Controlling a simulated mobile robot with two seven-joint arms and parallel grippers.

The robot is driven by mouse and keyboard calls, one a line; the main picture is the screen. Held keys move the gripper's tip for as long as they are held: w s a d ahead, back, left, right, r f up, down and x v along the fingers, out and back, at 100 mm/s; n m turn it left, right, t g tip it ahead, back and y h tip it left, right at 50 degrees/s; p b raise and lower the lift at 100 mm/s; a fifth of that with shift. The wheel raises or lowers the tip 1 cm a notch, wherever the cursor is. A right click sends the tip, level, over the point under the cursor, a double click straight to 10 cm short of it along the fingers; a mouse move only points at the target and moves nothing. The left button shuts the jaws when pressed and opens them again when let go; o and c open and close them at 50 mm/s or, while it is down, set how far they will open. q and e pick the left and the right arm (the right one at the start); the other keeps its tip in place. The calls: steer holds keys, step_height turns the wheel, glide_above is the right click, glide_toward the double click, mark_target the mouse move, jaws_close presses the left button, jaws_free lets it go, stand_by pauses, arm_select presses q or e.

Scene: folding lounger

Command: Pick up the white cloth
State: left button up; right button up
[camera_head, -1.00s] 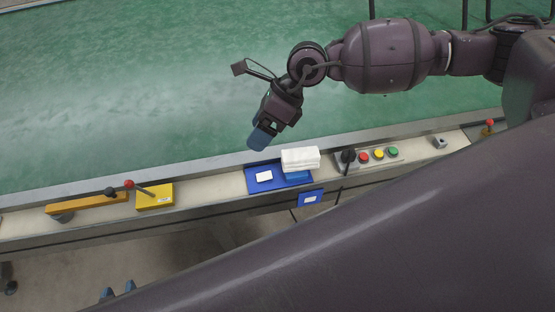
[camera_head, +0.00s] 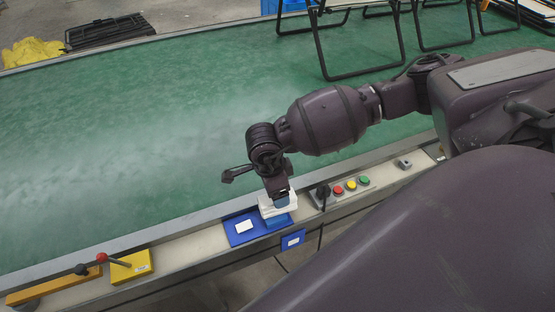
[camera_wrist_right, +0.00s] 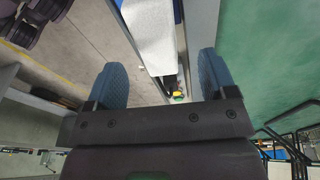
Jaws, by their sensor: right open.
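The white cloth (camera_head: 266,208) is a folded stack on the blue tray (camera_head: 232,235) on the ledge beside the green belt. My right gripper (camera_head: 282,200) is over the cloth, pointing down, and hides part of it. In the right wrist view the two blue fingers (camera_wrist_right: 163,82) are spread apart, and the cloth (camera_wrist_right: 152,35) shows between and beyond them at the top. Nothing is between the fingertips. Whether they touch the cloth cannot be told. My left gripper is not in view.
A control box with a red button (camera_head: 338,190) and a black lever (camera_head: 323,192) stands just right of the cloth. A yellow box (camera_head: 131,266) with a red-knobbed lever is at the left. The green belt (camera_head: 150,150) is clear nearby; dark frames (camera_head: 360,40) stand farther back.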

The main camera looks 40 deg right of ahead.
steer(key=shift+s+d+f, duration=0.1)
steer(key=shift+d+f, duration=0.05)
steer(key=shift+f, duration=1.35)
steer(key=shift+s+d+f, duration=0.1)
steer(key=shift+d+f, duration=0.05)
steer(key=shift+f, duration=1.35)
steer(key=shift+c, duration=0.2)
steer(key=c, duration=0.9)
